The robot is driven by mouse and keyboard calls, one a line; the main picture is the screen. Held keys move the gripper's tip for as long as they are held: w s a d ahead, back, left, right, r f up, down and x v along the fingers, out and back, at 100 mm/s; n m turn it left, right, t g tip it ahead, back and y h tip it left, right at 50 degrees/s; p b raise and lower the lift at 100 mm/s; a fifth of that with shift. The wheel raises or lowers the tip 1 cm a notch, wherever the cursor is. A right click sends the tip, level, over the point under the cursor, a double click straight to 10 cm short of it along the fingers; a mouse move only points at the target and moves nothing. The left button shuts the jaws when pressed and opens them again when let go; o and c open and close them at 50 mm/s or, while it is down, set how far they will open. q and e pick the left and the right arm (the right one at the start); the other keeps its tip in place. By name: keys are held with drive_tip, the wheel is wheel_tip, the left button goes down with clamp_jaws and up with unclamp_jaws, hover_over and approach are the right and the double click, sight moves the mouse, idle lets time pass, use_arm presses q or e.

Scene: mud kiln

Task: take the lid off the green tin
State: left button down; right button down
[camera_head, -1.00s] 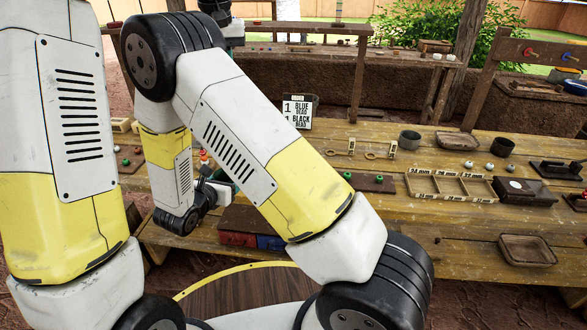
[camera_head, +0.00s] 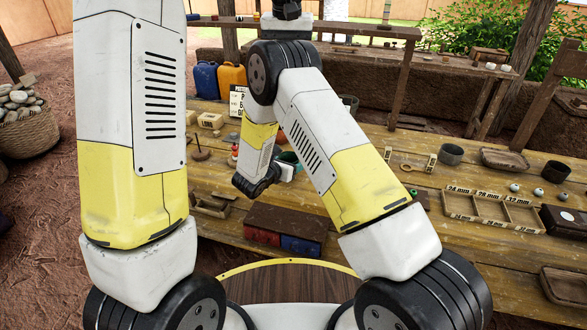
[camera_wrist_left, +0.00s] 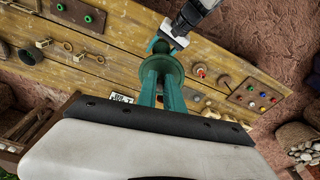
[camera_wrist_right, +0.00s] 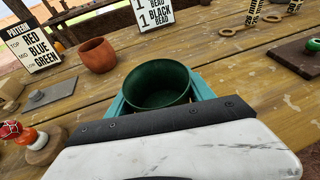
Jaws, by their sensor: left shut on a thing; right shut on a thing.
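The green tin (camera_wrist_right: 160,86) is in the right wrist view, upright and open at the top, with its dark inside showing. My right gripper (camera_wrist_right: 160,100) is shut on it, with a teal finger at each side. In the head view, my right gripper (camera_head: 284,170) is over the table, partly behind my own right arm. The green lid (camera_wrist_left: 162,66) is in the left wrist view, at the tips of my left gripper (camera_wrist_left: 160,80), which is shut on it. The lid is off the tin; the gap between them is unclear. My left gripper is hidden in the head view.
A clay pot (camera_wrist_right: 97,55) and a pattern card (camera_wrist_right: 32,46) stand near the tin. A wooden box with red and blue fronts (camera_head: 285,230) is at the table's front edge. A divided tray (camera_head: 490,210) lies to the right. Bare planks lie between these things.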

drive_tip(key=shift+w+d, duration=0.25)
drive_tip(key=shift+w, duration=0.35)
drive_tip(key=shift+w+f, duration=0.15)
drive_tip(key=shift+f, duration=1.65)
drive_tip(key=shift+f, duration=0.15)
drive_tip(key=shift+c, duration=1.9)
unclamp_jaws()
